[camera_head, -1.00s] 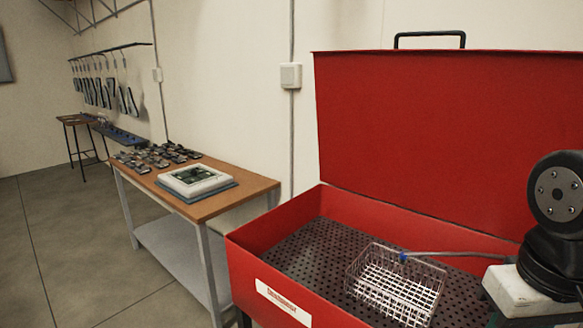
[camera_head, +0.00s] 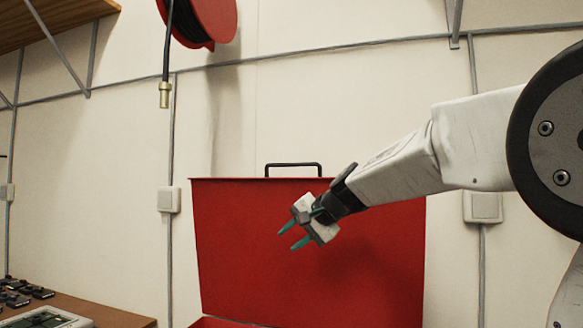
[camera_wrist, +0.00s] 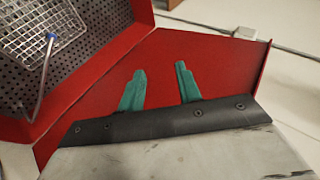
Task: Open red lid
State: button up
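The red lid (camera_head: 240,240) stands raised at the back of its red box, with a black handle (camera_head: 293,165) on its top edge. In the wrist view the lid (camera_wrist: 215,60) lies beyond my fingers. My gripper (camera_head: 287,236) is in front of the lid's face, below and near the handle, its two teal fingers pointing to the lower left. In the wrist view my gripper (camera_wrist: 160,75) has its fingers apart with nothing between them. Whether it touches the lid cannot be told.
A wire basket (camera_wrist: 38,28) sits on the perforated floor (camera_wrist: 90,15) of the red box. A wooden table (camera_head: 85,310) with electronic parts is at lower left. A hose reel (camera_head: 205,20) hangs above, its hose end (camera_head: 165,95) dangling. Wall boxes flank the lid.

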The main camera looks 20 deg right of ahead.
jog(key=w+d+r+m+t+h, duration=0.1)
jog(key=w+d+r+m+t, duration=0.45)
jog(key=w+r, duration=0.5)
jog(key=m+t+h, duration=0.1)
jog(key=m+t, duration=0.1)
send_near(294, 165)
jog(key=w, duration=0.1)
jog(key=w+a, duration=0.1)
jog(key=w, duration=0.1)
jog(key=shift+a+f, duration=0.2)
jog(key=shift+a, duration=0.1)
jog(key=shift+m+h, duration=0.5)
jog(key=shift+m, duration=0.05)
jog(key=w, duration=0.8)
